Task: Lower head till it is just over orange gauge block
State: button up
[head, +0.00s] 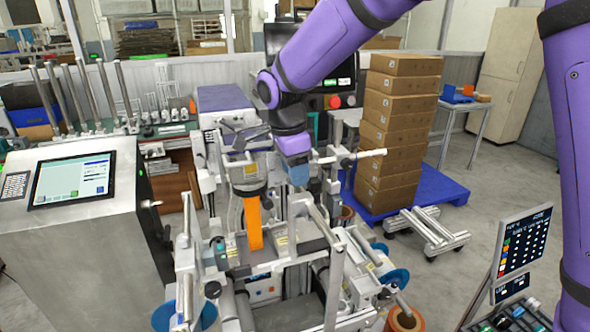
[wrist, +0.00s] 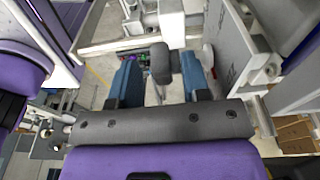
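The orange gauge block (head: 253,224) stands upright as a tall bar in the middle of the machine. A grey head assembly (head: 243,172) with a dark lower rim is above it; I cannot tell the gap between them. My gripper (head: 297,172) hangs just right of the head, its blue fingers pointing down. In the wrist view my gripper (wrist: 161,82) has its two fingers spread, with a dark grey knob (wrist: 160,63) showing between them. Visible space separates the knob from the fingers. The gauge block cannot be made out in the wrist view.
White rods and frame plates (head: 335,262) crowd around my gripper. A console with a screen (head: 72,180) stands at the left. Stacked cartons (head: 398,130) sit on a blue pallet (head: 440,187) behind, at right. A second screen (head: 523,242) is at the right front.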

notch_tip(320, 180, up, 11)
jog(key=a, duration=0.1)
jog(key=shift+s+a+f, duration=0.15)
jog(key=shift+s+a, duration=0.05)
dwell(0.4)
